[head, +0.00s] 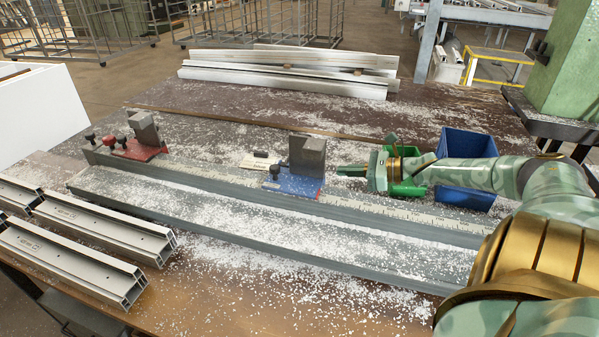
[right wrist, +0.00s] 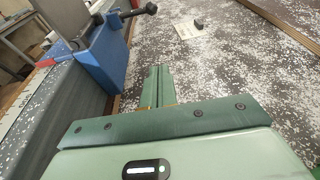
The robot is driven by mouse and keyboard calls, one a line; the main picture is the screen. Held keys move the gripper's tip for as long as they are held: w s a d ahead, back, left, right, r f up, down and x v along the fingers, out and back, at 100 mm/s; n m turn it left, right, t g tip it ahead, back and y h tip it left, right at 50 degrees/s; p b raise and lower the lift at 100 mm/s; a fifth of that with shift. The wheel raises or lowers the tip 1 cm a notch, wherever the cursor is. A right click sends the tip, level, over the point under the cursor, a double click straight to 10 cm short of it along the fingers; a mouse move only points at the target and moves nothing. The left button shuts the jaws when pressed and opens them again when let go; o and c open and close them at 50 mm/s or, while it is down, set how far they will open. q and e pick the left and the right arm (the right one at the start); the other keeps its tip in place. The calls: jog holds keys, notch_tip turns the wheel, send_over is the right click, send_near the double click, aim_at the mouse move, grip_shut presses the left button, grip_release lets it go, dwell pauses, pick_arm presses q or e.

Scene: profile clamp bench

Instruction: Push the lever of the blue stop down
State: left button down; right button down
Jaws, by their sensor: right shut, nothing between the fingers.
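The blue stop (head: 299,186) sits on the scaled rail (head: 215,179), with a grey block (head: 307,155) on it. A small dark knob (head: 275,171) shows at its left side. In the right wrist view the blue stop (right wrist: 105,57) stands at upper left, and its lever with a black knob (right wrist: 148,8) sticks out to the right. My right gripper (head: 341,171) is shut and empty, just right of the blue stop, fingers pointing left. Its green fingers (right wrist: 157,84) lie together beside the stop, apart from the lever. My left gripper is not in view.
A red stop (head: 140,150) with several knobs sits farther left on the rail. A green bin (head: 406,189) and a blue bin (head: 466,196) stand on the right. Aluminium profiles (head: 75,262) lie at front left, and long bars (head: 285,82) at the back. White chips cover the bench.

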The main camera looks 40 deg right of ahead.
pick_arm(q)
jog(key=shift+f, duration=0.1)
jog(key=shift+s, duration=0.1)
pick_arm(e)
jog(key=shift+f, duration=0.1)
